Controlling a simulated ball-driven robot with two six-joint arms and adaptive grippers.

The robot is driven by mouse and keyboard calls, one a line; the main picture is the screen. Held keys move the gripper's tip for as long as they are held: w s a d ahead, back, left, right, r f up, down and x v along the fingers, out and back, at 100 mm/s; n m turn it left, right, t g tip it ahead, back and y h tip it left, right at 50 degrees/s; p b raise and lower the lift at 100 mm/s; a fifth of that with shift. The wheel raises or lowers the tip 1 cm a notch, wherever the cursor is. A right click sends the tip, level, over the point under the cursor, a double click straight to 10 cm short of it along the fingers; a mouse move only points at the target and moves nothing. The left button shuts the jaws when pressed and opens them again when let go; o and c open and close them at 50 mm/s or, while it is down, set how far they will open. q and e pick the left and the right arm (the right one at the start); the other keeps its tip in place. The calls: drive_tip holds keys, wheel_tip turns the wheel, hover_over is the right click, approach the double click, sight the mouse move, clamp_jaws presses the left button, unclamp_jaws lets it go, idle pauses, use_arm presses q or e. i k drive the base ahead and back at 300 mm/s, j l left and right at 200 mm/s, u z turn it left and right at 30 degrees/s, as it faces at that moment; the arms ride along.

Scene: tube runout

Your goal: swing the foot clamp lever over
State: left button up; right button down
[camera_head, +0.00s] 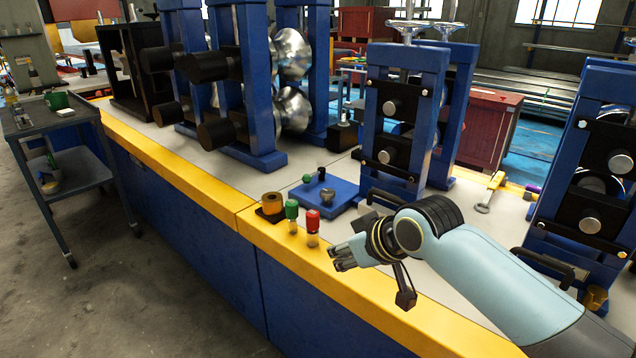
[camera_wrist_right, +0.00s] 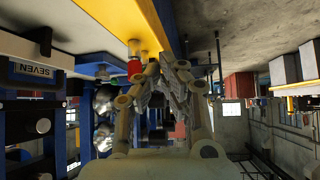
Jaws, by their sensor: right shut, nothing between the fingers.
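My right gripper (camera_head: 343,258) hangs over the yellow front edge of the bench, just right of and below a red-capped piece (camera_head: 312,221). Its fingers are shut with nothing between them; they also show in the wrist view (camera_wrist_right: 172,75). A blue plate (camera_head: 345,188) lies behind it on the bench, with a green-knobbed handle (camera_head: 308,179) and a grey round fitting (camera_head: 327,196). A yellow and metal bar (camera_head: 490,192) lies farther right near a blue roll stand. I cannot tell which piece is the foot clamp lever. My left gripper is out of view.
Blue roll stands (camera_head: 385,150) rise behind. The red cap shows close beside my fingers in the wrist view (camera_wrist_right: 135,68). A grey cart (camera_head: 60,130) stands left.

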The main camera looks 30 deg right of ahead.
sight(306, 178)
drive_tip(key=i+l, duration=0.75)
drive_tip(key=i+j, duration=0.05)
